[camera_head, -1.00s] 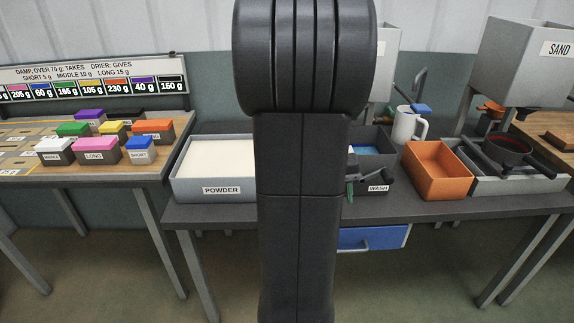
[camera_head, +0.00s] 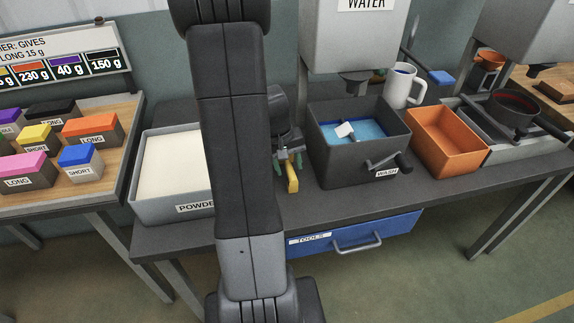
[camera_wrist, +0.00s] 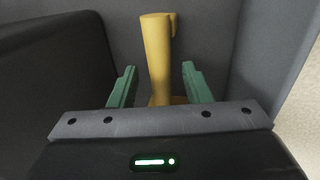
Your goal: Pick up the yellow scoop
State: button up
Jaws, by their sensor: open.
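The yellow scoop (camera_head: 292,178) shows in the head view as a short yellow piece between the powder bin and the wash bin, partly hidden by my arm. In the wrist view its yellow handle (camera_wrist: 158,55) stands upright with a hooked top. My gripper (camera_wrist: 159,85) is open, with one green finger on each side of the handle and a gap to it on both sides. In the head view my gripper (camera_head: 285,166) is low at the table between the bins. The scoop's lower end is hidden behind the gripper's plate.
The powder bin (camera_head: 150,209) is left of the scoop. The dark wash bin (camera_head: 330,167), with blue water and a crank at its front, is close on the right. An orange bin (camera_head: 440,155) stands beyond it. A blue tools drawer (camera_head: 354,236) is under the table.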

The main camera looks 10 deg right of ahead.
jog(key=shift+d+f, duration=0.15)
jog(key=shift+f, duration=0.7)
jog(key=shift+c, duration=0.2)
grip_shut()
jog(key=shift+r, duration=0.15)
notch_tip(320, 180, up, 10)
jog(key=shift+f, duration=0.1)
